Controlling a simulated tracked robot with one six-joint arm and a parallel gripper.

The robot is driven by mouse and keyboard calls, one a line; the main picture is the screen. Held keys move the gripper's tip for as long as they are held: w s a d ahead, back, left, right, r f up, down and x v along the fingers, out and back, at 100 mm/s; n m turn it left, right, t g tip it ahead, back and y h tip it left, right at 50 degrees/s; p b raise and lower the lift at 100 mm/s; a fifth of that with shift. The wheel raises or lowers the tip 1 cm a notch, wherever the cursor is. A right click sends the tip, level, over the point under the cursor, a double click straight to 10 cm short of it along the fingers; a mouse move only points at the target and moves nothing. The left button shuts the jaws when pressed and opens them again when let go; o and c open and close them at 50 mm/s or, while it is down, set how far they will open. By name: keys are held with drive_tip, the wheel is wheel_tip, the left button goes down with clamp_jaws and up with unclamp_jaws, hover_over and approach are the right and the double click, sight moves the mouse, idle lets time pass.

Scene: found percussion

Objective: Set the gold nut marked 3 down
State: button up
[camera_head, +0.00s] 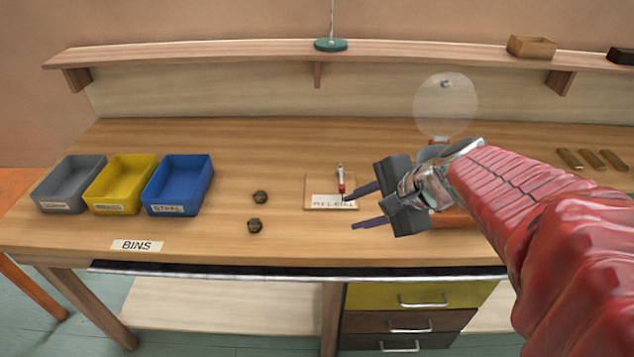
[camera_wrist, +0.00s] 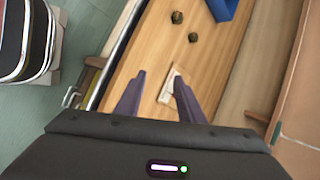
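Two dark brass-coloured nuts, a back one (camera_head: 260,197) and a front one (camera_head: 255,226), lie apart on the bench left of the labelled board. Both also show near the top of the wrist view, the back one (camera_wrist: 197,17) and the front one (camera_wrist: 193,38). No number can be read on either, so I cannot tell which is marked 3. My gripper (camera_head: 350,211) is over the bench by the right side of the board, its fingers pointing left towards the nuts. Its two purple fingers are spread wide with nothing visible held between them, also in the wrist view (camera_wrist: 157,98).
Grey (camera_head: 72,184), yellow (camera_head: 121,184) and blue (camera_head: 178,185) bins stand at left, behind a BINS label (camera_head: 137,246). Several brass bars (camera_head: 587,160) lie at right. A shelf (camera_head: 250,54) runs behind. Bench around the nuts is clear.

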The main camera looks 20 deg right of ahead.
drive_tip(key=s+a+r+n+g+h, duration=0.1)
drive_tip(key=s+a+n+h, duration=0.3)
drive_tip(key=s+n, duration=0.6)
drive_tip(key=shift+s+a+r+n, duration=0.4)
drive_tip(key=shift+a+n, duration=0.6)
drive_tip(key=shift+n, duration=2)
drive_tip(key=shift+w, duration=0.1)
